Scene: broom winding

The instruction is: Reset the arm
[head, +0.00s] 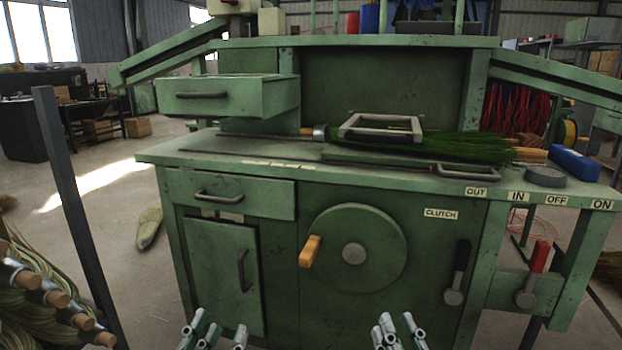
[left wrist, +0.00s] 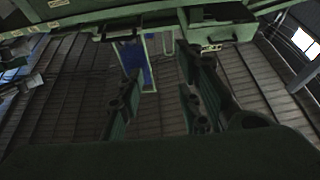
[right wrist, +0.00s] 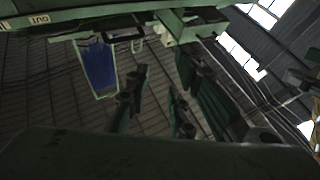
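My left gripper (head: 217,336) and right gripper (head: 399,333) show at the bottom of the head view, in front of the green machine and apart from it. Both are empty and have their fingers apart. The gap between the fingers also shows in the left wrist view (left wrist: 158,98) and the right wrist view (right wrist: 158,100). The green machine (head: 270,260) carries a wheel (head: 380,235) with an orange handle (head: 311,251). A black-handled lever (head: 459,270) and a red-handled lever (head: 533,272) are on its right side.
A broom with green bristles (head: 465,147) lies on the machine's top under a grey frame (head: 381,127). A blue block (head: 574,163) and a dark roll (head: 545,176) lie at the right. The upper drawer (head: 228,96) is pulled out. Broom bundles (head: 45,290) and a post (head: 72,210) stand at left.

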